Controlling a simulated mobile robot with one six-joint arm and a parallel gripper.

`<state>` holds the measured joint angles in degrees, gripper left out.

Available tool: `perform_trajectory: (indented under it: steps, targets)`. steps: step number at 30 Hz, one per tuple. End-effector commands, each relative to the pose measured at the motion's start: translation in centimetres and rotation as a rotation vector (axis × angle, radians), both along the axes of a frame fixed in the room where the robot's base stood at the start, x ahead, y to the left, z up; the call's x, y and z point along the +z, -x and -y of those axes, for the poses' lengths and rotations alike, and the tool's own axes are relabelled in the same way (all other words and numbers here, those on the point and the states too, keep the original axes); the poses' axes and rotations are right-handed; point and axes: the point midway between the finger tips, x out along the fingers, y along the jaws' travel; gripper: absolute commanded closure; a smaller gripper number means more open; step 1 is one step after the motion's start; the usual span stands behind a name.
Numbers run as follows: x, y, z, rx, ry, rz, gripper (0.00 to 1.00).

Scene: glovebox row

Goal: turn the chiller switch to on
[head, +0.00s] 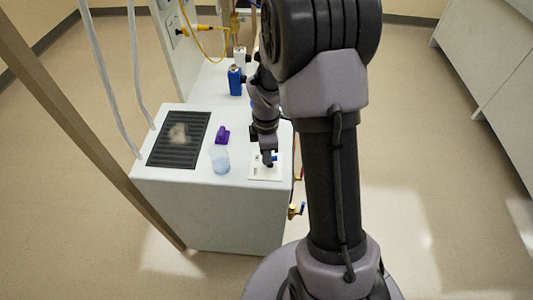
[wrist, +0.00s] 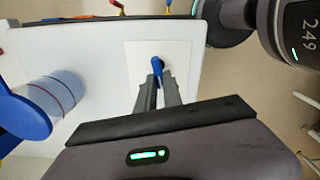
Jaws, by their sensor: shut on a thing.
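The chiller (head: 210,215) is a white box with a flat top. Its switch is a small blue lever (wrist: 157,67) on a white square plate (head: 262,176), near the right edge of the top in the head view. My gripper (head: 268,158) reaches down over the plate. In the wrist view my gripper (wrist: 158,86) has its two dark fingertips closed around the blue lever. The lever's lower part is hidden between the fingers. Small marks on the plate in the head view are too small to read.
A translucent bluish cup (head: 219,160) and a purple object (head: 222,134) stand left of the plate. A black grille (head: 180,138) lies further left. A blue bottle (head: 235,80) stands behind. A brass valve (head: 296,210) sticks out from the right side. White hoses hang at the left.

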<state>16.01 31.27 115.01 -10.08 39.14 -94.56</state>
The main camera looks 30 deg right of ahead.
Motion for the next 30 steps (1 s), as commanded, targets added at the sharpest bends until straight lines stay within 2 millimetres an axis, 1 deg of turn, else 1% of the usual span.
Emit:
perform_trajectory:
  steps: [6, 12, 28, 29, 30]
  targets:
    - [0.04, -0.15, 0.07, -0.121, 0.0, 0.0, 1.0]
    - [0.02, -0.21, 0.12, -0.19, 0.0, 0.0, 1.0]
    - [0.0, -0.25, 0.14, -0.219, 0.0, 0.0, 1.0]
    - [0.0, -0.25, 0.14, -0.219, 0.0, 0.0, 0.87]
    - [0.0, -0.25, 0.14, -0.219, 0.0, 0.0, 0.79]
